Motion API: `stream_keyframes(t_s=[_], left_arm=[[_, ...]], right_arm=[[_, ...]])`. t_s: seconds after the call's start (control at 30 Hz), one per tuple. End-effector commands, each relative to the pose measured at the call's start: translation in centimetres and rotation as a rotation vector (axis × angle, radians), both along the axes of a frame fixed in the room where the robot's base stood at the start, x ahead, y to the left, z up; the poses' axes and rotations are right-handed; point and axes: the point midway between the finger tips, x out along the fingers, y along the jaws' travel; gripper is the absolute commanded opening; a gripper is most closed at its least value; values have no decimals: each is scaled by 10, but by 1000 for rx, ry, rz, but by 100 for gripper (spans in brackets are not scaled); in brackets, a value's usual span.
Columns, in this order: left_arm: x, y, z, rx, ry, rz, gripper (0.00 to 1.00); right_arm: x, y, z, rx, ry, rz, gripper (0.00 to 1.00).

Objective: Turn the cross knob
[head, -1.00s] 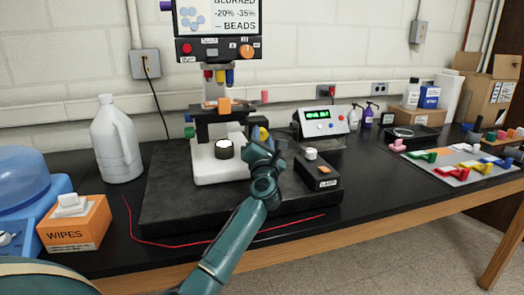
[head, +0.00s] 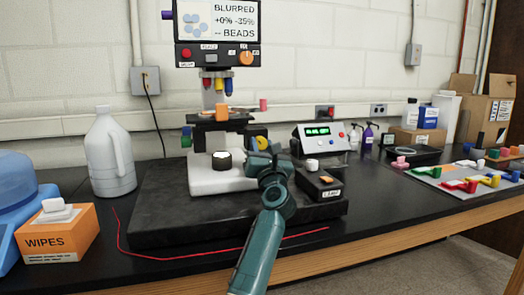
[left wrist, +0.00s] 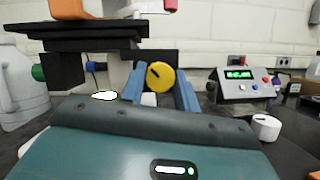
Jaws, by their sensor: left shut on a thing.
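A microscope (head: 202,179) with a white base and black stage stands on a dark slab. A round yellow knob (head: 262,143) is on its right side, partly hidden by my gripper. In the left wrist view the yellow knob (left wrist: 160,78) shows a dark pointer mark and lies between my two blue fingers. My left gripper (head: 262,150) is shut on the yellow knob; the exact contact is hard to see. No label shows whether this is the cross knob. The microscope's screen (head: 220,19) reads BLURRED, +0% -35%, BEADS. My right gripper is not in view.
A green knob (head: 186,137) is on the stage's left side. A black lamp box (head: 318,183) with a white knob stands close right of my gripper. A red wire (head: 215,253) crosses the front. A wipes box (head: 58,235) and white jug (head: 110,155) stand left.

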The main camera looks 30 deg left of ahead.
Motion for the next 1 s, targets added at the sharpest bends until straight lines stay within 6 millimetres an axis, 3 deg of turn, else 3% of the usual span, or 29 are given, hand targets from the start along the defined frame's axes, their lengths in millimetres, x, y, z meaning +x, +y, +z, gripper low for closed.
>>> stream_keyframes(t_s=[0.2, 0.23, 0.47, 0.77, 1.0], left_arm=[[0, 0, -1, -1, 2, 0, 8], [0, 0, -1, -1, 2, 0, 32], [0, 0, 0, -1, 1, -1, 51], [-1, -2, -2, -1, 1, -1, 52], [-26, -27, -17, -4, 2, -4, 52]], right_arm=[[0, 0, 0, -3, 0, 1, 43], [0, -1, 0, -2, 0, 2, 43], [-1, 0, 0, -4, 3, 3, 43], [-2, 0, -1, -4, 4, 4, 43], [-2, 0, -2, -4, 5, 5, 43]])
